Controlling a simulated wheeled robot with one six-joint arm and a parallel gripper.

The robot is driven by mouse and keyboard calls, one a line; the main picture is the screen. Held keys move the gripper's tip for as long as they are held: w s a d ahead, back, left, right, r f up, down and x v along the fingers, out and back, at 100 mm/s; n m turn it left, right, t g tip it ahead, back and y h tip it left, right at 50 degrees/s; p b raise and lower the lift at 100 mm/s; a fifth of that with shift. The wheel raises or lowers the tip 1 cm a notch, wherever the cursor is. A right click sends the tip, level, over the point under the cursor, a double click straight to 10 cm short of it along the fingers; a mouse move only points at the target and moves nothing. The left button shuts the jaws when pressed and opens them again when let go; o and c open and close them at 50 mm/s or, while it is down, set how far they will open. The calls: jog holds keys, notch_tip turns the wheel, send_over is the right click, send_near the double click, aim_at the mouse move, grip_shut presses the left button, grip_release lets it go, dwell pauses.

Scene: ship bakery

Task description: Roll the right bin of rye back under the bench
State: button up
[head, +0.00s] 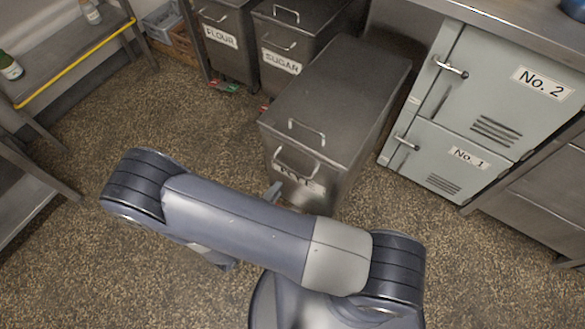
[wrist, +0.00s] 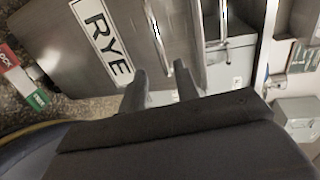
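The rye bin (head: 340,85) is a dark steel box that stands out in front of the bench, well forward of the flour and sugar bins. Its front carries a RYE label (head: 300,180), a bar handle (head: 296,160) and a second handle on the lid (head: 306,132). The label also shows in the wrist view (wrist: 103,42), near the bar handle (wrist: 197,40). My gripper (wrist: 162,82) is open, its two fingers apart in front of the bin. I cannot tell whether they touch the handle. In the head view my arm hides most of my gripper.
The flour bin (head: 232,40) and sugar bin (head: 286,45) stand at the back left. A red and green pedal (wrist: 24,76) sits low by the rye bin. Lockers No. 1 (head: 455,160) and No. 2 (head: 500,85) stand close on the right. A steel shelf (head: 65,55) is at left.

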aim_at(294, 170)
jog(key=shift+b+x, duration=0.35)
jog(key=shift+x, duration=4.75)
jog(key=shift+c, duration=0.3)
grip_shut()
